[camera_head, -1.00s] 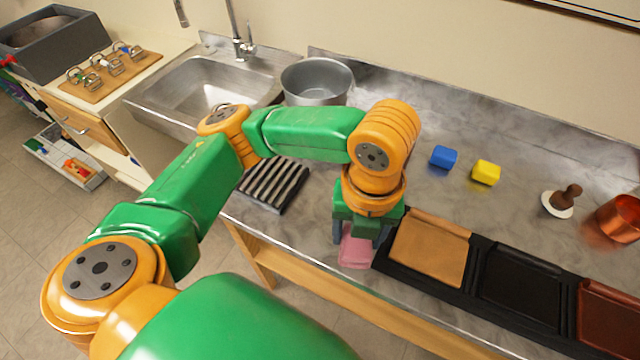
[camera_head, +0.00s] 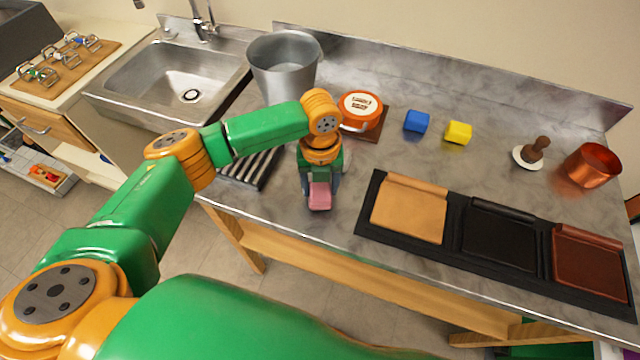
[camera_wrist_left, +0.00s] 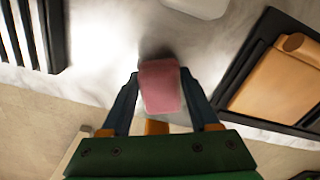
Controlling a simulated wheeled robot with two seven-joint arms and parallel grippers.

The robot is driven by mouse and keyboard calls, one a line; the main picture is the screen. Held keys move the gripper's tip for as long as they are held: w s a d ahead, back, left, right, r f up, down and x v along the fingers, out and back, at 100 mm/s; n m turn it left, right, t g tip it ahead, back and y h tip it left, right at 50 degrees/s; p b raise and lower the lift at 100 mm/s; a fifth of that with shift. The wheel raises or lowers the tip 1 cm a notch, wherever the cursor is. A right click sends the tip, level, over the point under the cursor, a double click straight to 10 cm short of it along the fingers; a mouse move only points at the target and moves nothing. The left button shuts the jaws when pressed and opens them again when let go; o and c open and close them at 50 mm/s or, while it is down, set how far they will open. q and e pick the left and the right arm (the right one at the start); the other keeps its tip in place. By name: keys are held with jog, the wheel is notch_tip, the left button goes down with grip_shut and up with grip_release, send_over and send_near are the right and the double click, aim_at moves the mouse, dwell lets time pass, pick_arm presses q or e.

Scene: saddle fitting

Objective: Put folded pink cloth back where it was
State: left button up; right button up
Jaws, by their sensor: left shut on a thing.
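The folded pink cloth (camera_head: 319,197) is in my left gripper (camera_head: 320,186), over the counter near its front edge, left of the black tray. In the left wrist view, the cloth (camera_wrist_left: 160,88) sits between the two dark fingers of the gripper (camera_wrist_left: 161,90), which are shut on its sides. I cannot tell whether the cloth touches the counter. My right gripper is not in view.
The black tray (camera_head: 452,230) holds tan, black and red-brown pieces. A dark ribbed rack (camera_head: 250,165) lies to the left. Behind stand a metal pot (camera_head: 284,68), an orange-and-white round object (camera_head: 360,106), a blue block (camera_head: 417,121) and a yellow block (camera_head: 458,132). Bare counter surrounds the cloth.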

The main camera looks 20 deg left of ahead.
aim_at(320, 185)
pick_arm(q)
jog(key=shift+f, duration=0.35)
jog(key=shift+f, duration=0.15)
jog(key=shift+f, duration=0.1)
jog(key=o, duration=1.4)
jog(key=shift+o, duration=0.2)
notch_tip(320, 185, up, 12)
jog(key=b, duration=0.1)
jog(key=shift+r+b, duration=0.25)
jog(key=shift+b, duration=0.05)
